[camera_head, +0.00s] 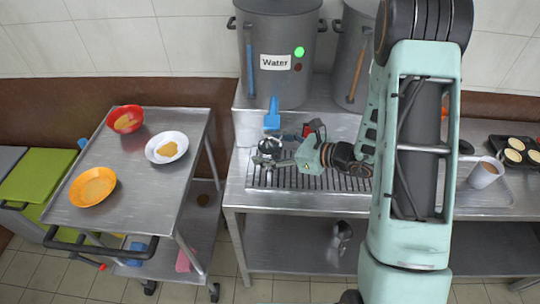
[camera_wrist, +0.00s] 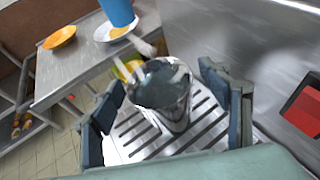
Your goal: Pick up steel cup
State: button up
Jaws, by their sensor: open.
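The steel cup (camera_wrist: 172,112) stands upright on the slotted drip grate in the wrist view, with its round mouth facing up. It is shiny, and I cannot tell whether it holds liquid. My gripper (camera_wrist: 162,100) is open, with one finger on each side of the cup and visible gaps between fingers and cup. In the head view my gripper (camera_head: 268,158) is low over the grate, below the Water pot's blue tap lever (camera_head: 272,113). There the cup is small and partly hidden by my fingers.
The Water pot (camera_head: 278,85) stands behind the grate (camera_head: 335,182), its green light lit. A second pot (camera_head: 352,55) is beside it. A cart (camera_head: 130,190) at left carries red, white and orange dishes. A pale mug (camera_head: 484,174) is at right. A red object (camera_wrist: 303,108) lies right of my gripper.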

jog(key=shift+c, duration=0.5)
jog(key=c, duration=1.4)
jog(key=shift+r, duration=0.1)
